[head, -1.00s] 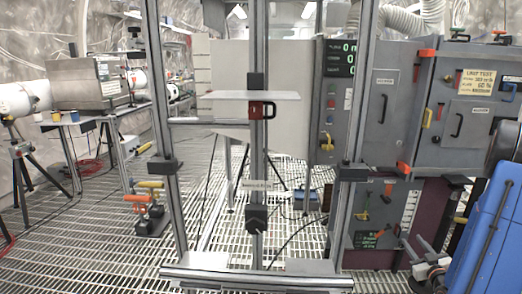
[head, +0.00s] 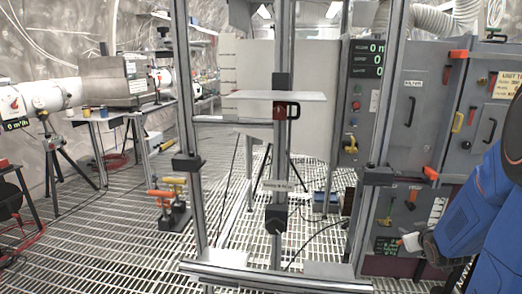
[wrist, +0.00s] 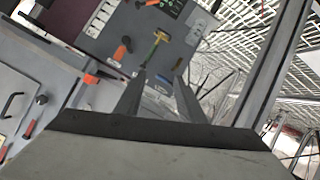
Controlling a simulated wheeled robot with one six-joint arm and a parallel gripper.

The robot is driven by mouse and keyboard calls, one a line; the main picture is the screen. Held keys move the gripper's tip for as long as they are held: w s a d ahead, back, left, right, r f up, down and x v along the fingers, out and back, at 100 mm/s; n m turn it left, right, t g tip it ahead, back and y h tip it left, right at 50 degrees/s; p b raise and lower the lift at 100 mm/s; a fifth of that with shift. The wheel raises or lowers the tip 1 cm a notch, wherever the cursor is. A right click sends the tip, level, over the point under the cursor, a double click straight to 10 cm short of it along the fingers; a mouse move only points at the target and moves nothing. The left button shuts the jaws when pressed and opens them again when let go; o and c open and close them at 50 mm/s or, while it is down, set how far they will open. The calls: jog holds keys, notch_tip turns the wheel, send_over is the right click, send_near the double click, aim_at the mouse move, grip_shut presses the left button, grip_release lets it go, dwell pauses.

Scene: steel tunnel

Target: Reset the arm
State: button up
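My gripper (wrist: 161,76) shows in the wrist view with its two dark fingers apart and nothing between them. Past the fingertips is a grey cabinet front (wrist: 112,45), seen tilted, with a yellow-green handle (wrist: 154,48) and orange handles. In the head view my blue arm comes in from the right edge and is bent low in front of the cabinets. I cannot make out my fingers clearly there.
A metal frame (head: 281,160) with a pale shelf (head: 275,96) stands close ahead. Grey cabinets (head: 410,100) line the right, near my arm. A tripod (head: 60,155) and a side table (head: 118,115) stand left. Open grated floor (head: 110,235) lies left of the frame.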

jog(key=s+a+r+g+y, duration=0.2)
jog(key=s+a+r+g, duration=0.1)
jog(key=s+a, duration=1.1)
jog(key=s+a+r+m+g+y, duration=0.1)
jog(key=s+a+r+g, duration=0.3)
jog(key=s+a, duration=1.1)
notch_tip(320, 180, up, 2)
jog(key=shift+s+a+y, duration=0.3)
jog(key=shift+s+y, duration=0.05)
jog(key=shift+y, duration=0.35)
